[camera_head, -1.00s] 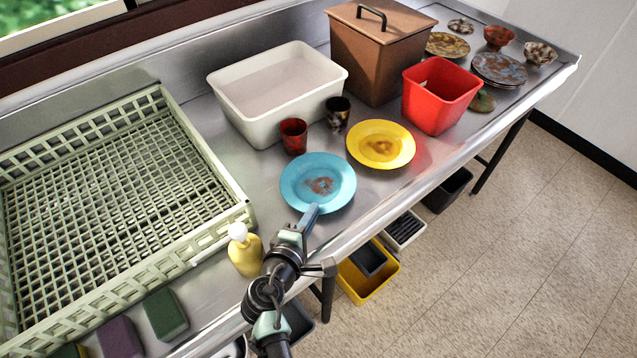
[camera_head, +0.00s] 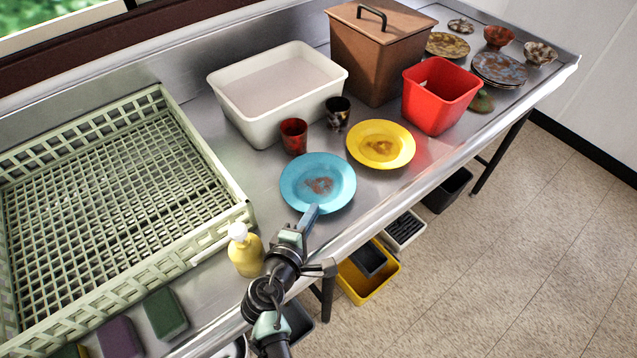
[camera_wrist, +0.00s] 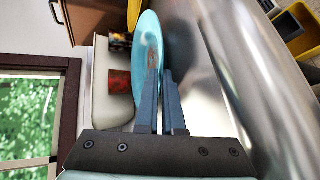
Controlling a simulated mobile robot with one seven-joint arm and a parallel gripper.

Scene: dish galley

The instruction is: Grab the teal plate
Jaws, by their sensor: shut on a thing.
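The teal plate (camera_head: 335,190) lies on the steel counter with a brown stain in its middle. My gripper (camera_head: 311,212) is at the plate's near rim, shut on that rim. In the wrist view the teal plate (camera_wrist: 148,62) shows nearly edge-on, with my gripper's fingers (camera_wrist: 160,92) on either side of its rim. The head view does not show clearly whether the plate is lifted off the counter.
A yellow plate (camera_head: 397,140) is just right of the teal plate. A red cup (camera_head: 293,136) and a dark cup (camera_head: 337,114) stand behind. A soap bottle (camera_head: 245,255) and green rack (camera_head: 215,225) are left. The counter's front edge is close.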

